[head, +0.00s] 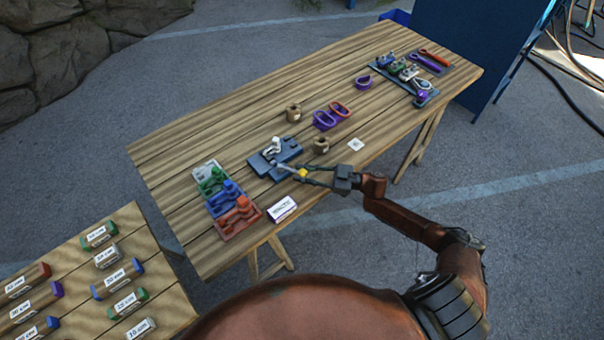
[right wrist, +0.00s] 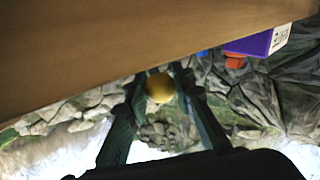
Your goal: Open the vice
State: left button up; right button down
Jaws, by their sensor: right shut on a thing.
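The blue-grey vice (head: 268,164) stands near the front edge of the wooden table, with a light grey piece (head: 275,146) on its top. A yellow knob (head: 302,173) shows at its right side. My right gripper (head: 298,174) reaches in from the right and is shut on the yellow knob. In the right wrist view the round yellow knob (right wrist: 160,87) sits between the two fingers of my right gripper (right wrist: 163,80). The vice's jaw gap is too small to make out. My left gripper is not in view.
Grey, green, blue and red holders (head: 212,181) stand left of the vice, and a white label block (head: 282,209) in front. Brown cups (head: 294,112) and purple and orange rings (head: 325,120) lie behind and right. A tool tray (head: 400,75) is at the far right.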

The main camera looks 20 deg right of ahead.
jog(key=c, duration=1.6)
grip_release()
jog(key=v, duration=1.2)
jog(key=shift+c, duration=0.6)
